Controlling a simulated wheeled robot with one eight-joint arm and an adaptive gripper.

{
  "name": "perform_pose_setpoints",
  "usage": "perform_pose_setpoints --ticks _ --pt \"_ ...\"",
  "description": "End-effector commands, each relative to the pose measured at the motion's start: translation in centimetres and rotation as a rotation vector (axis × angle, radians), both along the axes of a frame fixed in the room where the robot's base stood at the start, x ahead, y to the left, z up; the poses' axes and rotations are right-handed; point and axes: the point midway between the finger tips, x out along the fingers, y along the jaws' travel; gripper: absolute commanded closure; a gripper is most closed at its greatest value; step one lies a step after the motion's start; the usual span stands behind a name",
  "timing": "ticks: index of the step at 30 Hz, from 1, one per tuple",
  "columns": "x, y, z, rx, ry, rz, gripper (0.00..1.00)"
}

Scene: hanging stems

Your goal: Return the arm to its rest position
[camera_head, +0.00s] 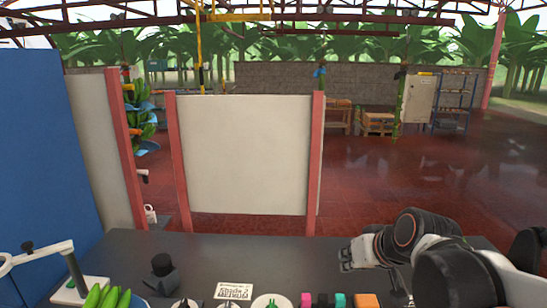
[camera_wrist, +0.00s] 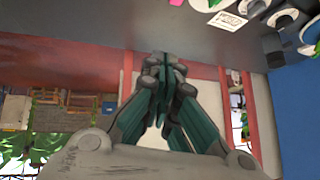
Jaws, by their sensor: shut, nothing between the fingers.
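My arm comes in from the right of the head view, bent above the dark table. My gripper (camera_head: 348,262) points left over the table's right part. In the wrist view, which looks upside down, my gripper (camera_wrist: 164,62) has its two fingers meeting at the tips, with nothing between them.
The dark table (camera_head: 300,246) carries green bananas (camera_head: 107,297), a dark object (camera_head: 163,270), a printed card (camera_head: 233,291) and several coloured blocks near its front edge. A white panel (camera_head: 247,155) with red posts stands behind it. A blue wall (camera_head: 45,140) is at left.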

Motion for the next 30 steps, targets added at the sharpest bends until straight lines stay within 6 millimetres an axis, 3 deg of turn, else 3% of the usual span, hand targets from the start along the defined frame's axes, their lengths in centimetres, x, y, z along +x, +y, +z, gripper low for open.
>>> perform_pose_setpoints --ticks 3,9,22,30 --pt "-3.7 2.0 0.3 -0.048 0.002 0.052 1.00" --pt "-7.8 3.6 0.4 -0.109 0.000 0.108 1.00" --pt "-12.5 4.8 -0.1 -0.181 -0.010 0.176 1.00" --pt "-14.1 -0.1 -3.3 -0.173 0.047 -0.006 1.00"
